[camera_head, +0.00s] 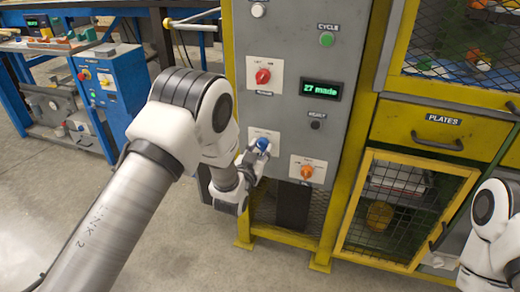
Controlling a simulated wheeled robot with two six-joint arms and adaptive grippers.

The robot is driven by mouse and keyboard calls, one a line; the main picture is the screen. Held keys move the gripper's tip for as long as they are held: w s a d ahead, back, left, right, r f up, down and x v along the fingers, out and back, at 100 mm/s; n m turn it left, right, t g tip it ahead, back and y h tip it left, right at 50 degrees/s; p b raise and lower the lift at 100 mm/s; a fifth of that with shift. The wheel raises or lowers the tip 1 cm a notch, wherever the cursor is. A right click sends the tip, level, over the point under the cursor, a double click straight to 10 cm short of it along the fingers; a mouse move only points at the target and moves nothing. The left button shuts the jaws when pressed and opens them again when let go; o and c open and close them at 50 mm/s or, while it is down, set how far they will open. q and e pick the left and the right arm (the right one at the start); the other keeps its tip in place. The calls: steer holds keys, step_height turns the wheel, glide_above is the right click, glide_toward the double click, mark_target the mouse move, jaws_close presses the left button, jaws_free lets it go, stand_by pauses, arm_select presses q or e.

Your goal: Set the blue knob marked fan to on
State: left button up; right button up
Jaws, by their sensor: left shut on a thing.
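The blue knob (263,144) sits on a white plate low on the grey machine panel (330,60). Its label is too small to read and is partly hidden by my gripper. My left gripper (257,152) reaches it from the lower left and is shut on the knob. The exact angle of the knob's pointer cannot be made out. My right arm shows at the right edge, but its gripper is out of the picture.
A red knob (263,76) is above, and an orange knob (306,172) is close at lower right. A green display (320,89) and a green CYCLE button (326,39) are higher up. A yellow mesh cabinet (400,210) stands to the right.

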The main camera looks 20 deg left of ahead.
arm_select(q)
steer(key=shift+m, duration=0.3)
steer(key=m, duration=1.1)
steer(key=shift+a, duration=0.1)
steer(key=shift+m, duration=0.3)
stand_by(0.4)
steer(key=o, duration=1.1)
steer(key=shift+o, duration=0.2)
steer(key=s, duration=1.2)
steer(key=shift+a, duration=0.15)
